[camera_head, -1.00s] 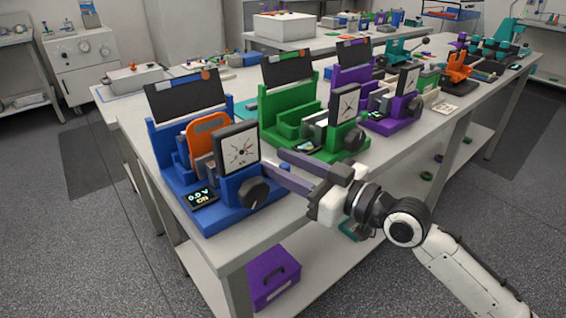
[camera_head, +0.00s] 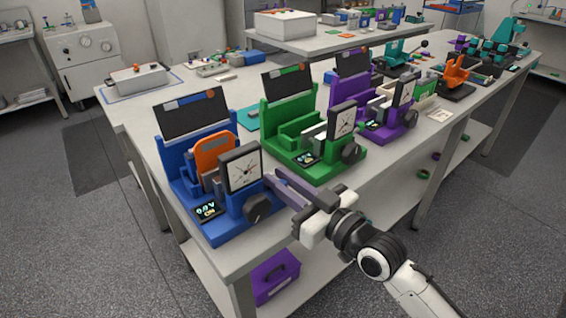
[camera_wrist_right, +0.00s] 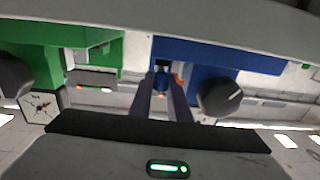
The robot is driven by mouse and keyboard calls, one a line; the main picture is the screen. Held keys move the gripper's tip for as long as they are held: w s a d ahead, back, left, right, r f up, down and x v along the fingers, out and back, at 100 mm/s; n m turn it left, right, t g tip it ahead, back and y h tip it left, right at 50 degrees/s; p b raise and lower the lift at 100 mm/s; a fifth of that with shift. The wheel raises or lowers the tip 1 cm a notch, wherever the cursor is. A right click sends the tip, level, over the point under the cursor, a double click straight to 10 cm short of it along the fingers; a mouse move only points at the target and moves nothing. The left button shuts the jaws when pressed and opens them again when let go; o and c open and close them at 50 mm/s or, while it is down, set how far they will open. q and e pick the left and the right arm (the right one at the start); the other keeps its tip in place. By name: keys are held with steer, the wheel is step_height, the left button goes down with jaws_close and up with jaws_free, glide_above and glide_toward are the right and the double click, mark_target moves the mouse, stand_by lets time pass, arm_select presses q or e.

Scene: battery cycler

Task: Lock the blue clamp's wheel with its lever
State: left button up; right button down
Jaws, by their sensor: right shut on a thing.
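The blue clamp (camera_head: 225,230) stands at the near left end of the table, with an orange piece (camera_head: 214,152) and a square dial (camera_head: 241,167) on it. Its dark round wheel (camera_head: 258,207) is on the right side and also shows in the right wrist view (camera_wrist_right: 220,98). My right gripper (camera_head: 271,176) reaches in from the right, just above and beside the wheel. Its fingers are close together, shut on the lever at the clamp's side. The lever is almost wholly hidden by the fingers. My left gripper is not in view.
A green clamp (camera_head: 315,170) stands just behind my right gripper, with a purple one (camera_head: 392,133) beyond it. Black panels stand behind them. The table's front edge (camera_head: 330,193) runs under my wrist. A purple box (camera_head: 275,278) is on the lower shelf.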

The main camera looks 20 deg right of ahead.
steer(key=shift+a+h, duration=0.15)
steer(key=shift+h, duration=0.15)
steer(key=c, duration=1.7)
jaws_free()
steer(key=shift+s, duration=0.1)
steer(key=shift+o, duration=0.2)
steer(key=v, duration=1)
steer(key=shift+b, duration=0.3)
steer(key=shift+s+f, duration=0.1)
steer(key=shift+s, duration=0.05)
